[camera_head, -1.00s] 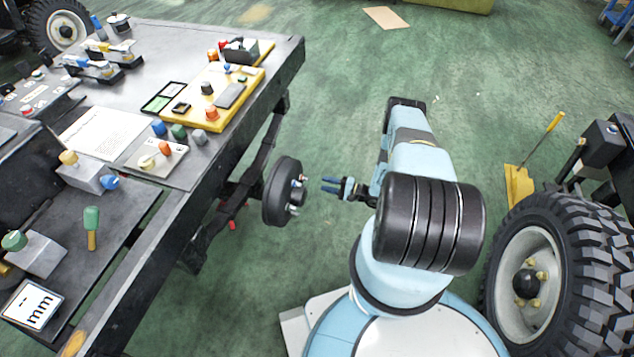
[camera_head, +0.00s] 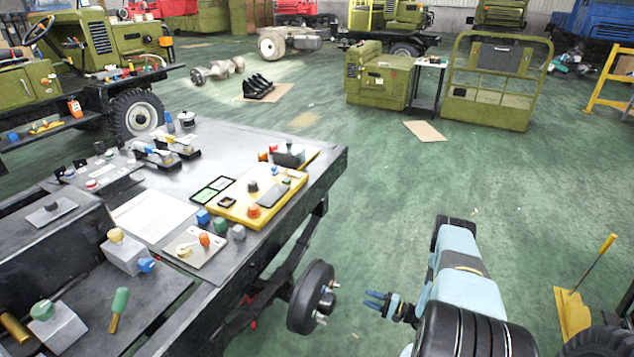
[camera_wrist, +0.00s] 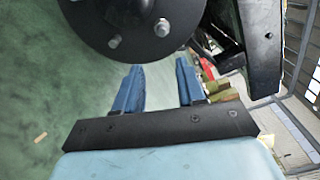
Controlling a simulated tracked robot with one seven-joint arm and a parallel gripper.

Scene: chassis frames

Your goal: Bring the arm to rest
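My arm (camera_head: 462,275) is pale blue with black bands and shows at the lower right of the head view. My gripper (camera_head: 374,300) has two blue fingers that point left toward a black wheel hub (camera_head: 312,298) with bolts. In the wrist view my gripper (camera_wrist: 158,88) is open, with a clear gap between the fingers and nothing in it. The hub (camera_wrist: 125,25) fills the top of that view, just beyond the fingertips. No contact between hub and fingers can be made out.
A dark workbench (camera_head: 325,165) with knobs, a yellow board (camera_head: 232,207) and papers stands at the left. A yellow-handled tool (camera_head: 573,310) stands at the right. Green vehicles and an olive cabinet (camera_head: 380,80) are farther back. The green floor between bench and cabinet is open.

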